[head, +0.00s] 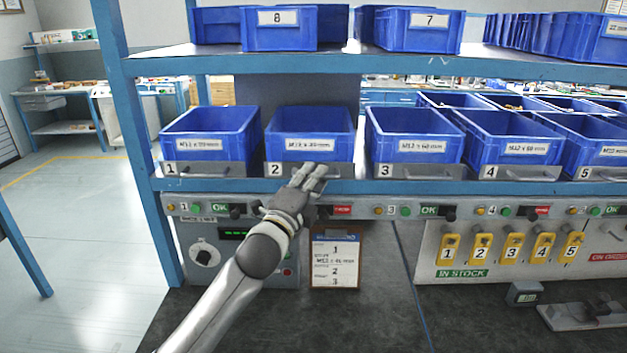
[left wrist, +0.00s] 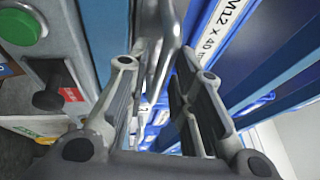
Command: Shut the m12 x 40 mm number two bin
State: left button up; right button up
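The number two bin (head: 310,122) is a blue open bin with a white label, on a grey tray front marked 2 (head: 276,170). It sits on the shelf between bins 1 and 3. In the left wrist view its label (left wrist: 228,32) reads M12 x 40 mm. My left gripper (head: 312,174) is in front of this tray and covers most of its handle. In the left wrist view the left gripper (left wrist: 166,70) has its fingers apart, with the grey metal handle (left wrist: 160,40) showing between them. I cannot tell whether either finger touches it. My right gripper is not in view.
Bin 1 (head: 211,132) and bin 3 (head: 414,130) flank it. Below runs a rail of buttons and switches (head: 440,211). A clipboard (head: 335,262) and a grey control box (head: 206,250) are under the rail. Bins 8 and 7 stand on the shelf (head: 380,62) above.

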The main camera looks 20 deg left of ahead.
pick_arm(q)
jog(key=shift+o, duration=0.4)
jog(key=shift+s, duration=0.1)
jog(key=v, duration=1.2)
jog(key=shift+f, duration=0.1)
